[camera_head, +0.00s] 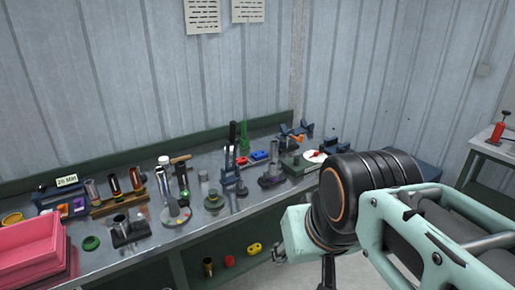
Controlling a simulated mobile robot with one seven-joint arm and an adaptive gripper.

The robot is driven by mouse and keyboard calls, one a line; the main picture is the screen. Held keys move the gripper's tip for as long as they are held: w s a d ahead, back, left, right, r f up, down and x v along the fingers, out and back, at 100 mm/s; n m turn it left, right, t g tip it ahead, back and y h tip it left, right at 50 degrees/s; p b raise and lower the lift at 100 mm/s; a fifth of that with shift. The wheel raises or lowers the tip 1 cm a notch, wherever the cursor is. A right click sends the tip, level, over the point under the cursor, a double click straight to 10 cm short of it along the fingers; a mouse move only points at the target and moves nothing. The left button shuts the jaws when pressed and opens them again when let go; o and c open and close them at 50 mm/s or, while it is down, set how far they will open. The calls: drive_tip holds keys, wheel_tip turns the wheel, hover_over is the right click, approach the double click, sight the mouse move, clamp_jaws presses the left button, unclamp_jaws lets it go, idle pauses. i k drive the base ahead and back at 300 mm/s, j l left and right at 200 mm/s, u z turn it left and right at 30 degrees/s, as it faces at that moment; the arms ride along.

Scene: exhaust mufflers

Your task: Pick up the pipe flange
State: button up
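Small grey and dark metal parts with round, wide bases stand on the bench. One is a grey part with a short neck (213,201) near the middle of the bench. Another is a small dark part (242,189) to its right. Either could be the pipe flange, and I cannot tell which from this distance. My arm fills the lower right, in front of and above the floor. A dark piece at its lower end is cut off by the bottom edge. No fingertips show clearly, and no part is seen held.
The metal workbench (107,258) runs along the wall, crowded with bottles, a wooden rack (120,205) and clamps. A pink bin (30,245) stands at the left end. Several small parts, including a yellow one (254,248), sit below the bench. Another table (493,145) stands far right.

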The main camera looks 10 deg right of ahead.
sight(273, 172)
drive_tip(key=z, duration=0.2)
drive_tip(key=i+j+z, duration=0.25)
drive_tip(key=i, duration=0.25)
drive_tip(key=i+j+z, duration=0.25)
drive_tip(key=i, duration=0.25)
drive_tip(key=l, duration=0.1)
